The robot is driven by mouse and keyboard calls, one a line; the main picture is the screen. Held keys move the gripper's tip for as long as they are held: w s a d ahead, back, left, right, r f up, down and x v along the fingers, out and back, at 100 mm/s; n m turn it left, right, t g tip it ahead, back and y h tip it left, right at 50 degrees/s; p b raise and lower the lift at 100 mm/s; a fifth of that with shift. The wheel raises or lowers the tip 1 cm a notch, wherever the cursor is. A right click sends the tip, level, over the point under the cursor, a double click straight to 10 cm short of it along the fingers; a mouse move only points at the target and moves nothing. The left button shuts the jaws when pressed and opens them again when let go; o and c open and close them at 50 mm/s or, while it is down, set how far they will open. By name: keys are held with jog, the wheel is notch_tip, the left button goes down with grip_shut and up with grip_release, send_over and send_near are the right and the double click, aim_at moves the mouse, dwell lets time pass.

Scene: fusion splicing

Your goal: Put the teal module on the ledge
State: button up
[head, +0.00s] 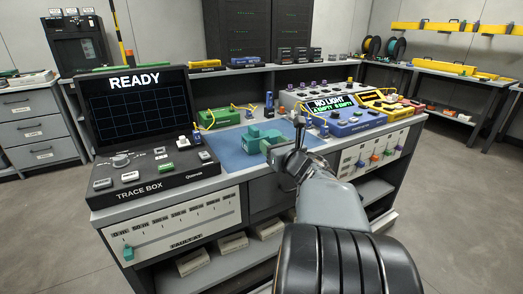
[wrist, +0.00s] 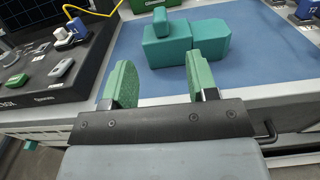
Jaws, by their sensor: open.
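The teal module (head: 255,138) is a blocky piece with a smaller raised block on top. It rests on the blue mat (head: 228,152) in the middle of the bench. In the wrist view the teal module (wrist: 182,46) lies beyond my fingertips, slightly to the right. My gripper (head: 280,150) is at the front edge of the mat. Its two green-padded fingers (wrist: 162,82) are apart with nothing between them. The right fingertip overlaps the module's lower edge in the picture; I cannot tell whether they touch. A raised ledge (head: 222,71) runs along the back of the bench.
The black trace box (head: 150,170) with a READY screen stands left of the mat. A blue splicer unit (head: 350,124) reading NO LIGHT stands to the right. A green unit (head: 220,118) with yellow cables is behind. Small boxes (head: 245,62) occupy parts of the ledge.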

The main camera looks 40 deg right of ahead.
aim_at(257, 131)
jog(key=w, duration=0.4)
jog(key=w+d, duration=0.1)
jog(key=w, duration=0.3)
jog(key=w+b, duration=0.1)
jog(key=w, duration=0.4)
jog(key=shift+d, duration=0.4)
jog(key=shift+c, duration=0.5)
grip_shut()
